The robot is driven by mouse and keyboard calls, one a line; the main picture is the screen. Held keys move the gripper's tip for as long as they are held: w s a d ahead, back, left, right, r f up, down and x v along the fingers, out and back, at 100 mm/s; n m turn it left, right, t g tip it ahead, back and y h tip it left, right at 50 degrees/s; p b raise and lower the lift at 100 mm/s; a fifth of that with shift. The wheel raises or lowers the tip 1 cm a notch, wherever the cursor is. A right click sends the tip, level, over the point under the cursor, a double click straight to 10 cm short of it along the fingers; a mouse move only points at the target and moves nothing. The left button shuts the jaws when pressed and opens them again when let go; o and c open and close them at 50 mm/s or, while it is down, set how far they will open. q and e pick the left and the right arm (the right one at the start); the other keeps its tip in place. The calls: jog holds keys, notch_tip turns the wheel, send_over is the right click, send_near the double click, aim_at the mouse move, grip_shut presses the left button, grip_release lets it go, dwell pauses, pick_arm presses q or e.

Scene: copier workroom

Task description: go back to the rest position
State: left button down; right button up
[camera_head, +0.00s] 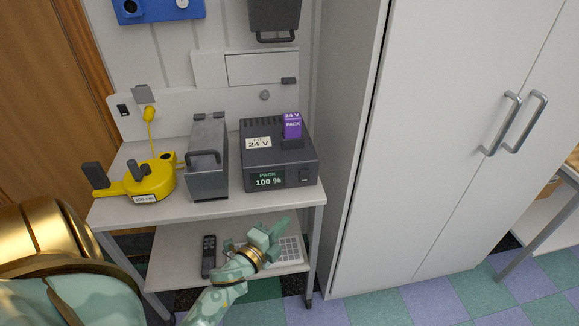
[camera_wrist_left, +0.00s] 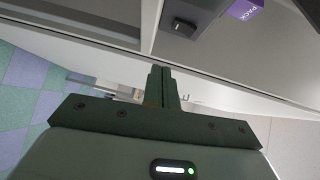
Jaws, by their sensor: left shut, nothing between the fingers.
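My left gripper (camera_head: 276,228) is in front of the small table, low, in front of the table's front edge in the head view. It is shut and empty. In the left wrist view its two fingers (camera_wrist_left: 163,84) are pressed together with nothing between them. My left arm comes in from the lower left. My right gripper does not show in either view.
A table (camera_head: 210,212) holds a yellow tool (camera_head: 152,182), a grey metal case (camera_head: 208,160) and a dark charger (camera_head: 272,160) with a purple pack (camera_head: 292,125). A remote (camera_head: 209,256) lies on the lower shelf. A white cabinet (camera_head: 440,140) stands right.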

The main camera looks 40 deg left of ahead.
pick_arm(q)
jog(key=s+d+f+n+g, duration=0.3)
jog(key=s+f+n+g, duration=0.4)
jog(key=f, duration=0.7)
jog(key=s+d+f+n+g, duration=0.2)
jog(key=s+d+f+n, duration=0.15)
jog(key=s+f, duration=0.75)
jog(key=s+d+f+n+g, duration=0.1)
jog(key=s+f+g, duration=0.3)
jog(key=s, duration=0.9)
jog(key=s+d+f+n+g+h, duration=0.1)
jog(key=s+f+g, duration=0.3)
jog(key=s, duration=0.9)
notch_tip(320, 180, down, 4)
jog(key=shift+d+r, duration=0.2)
jog(key=shift+d, duration=0.1)
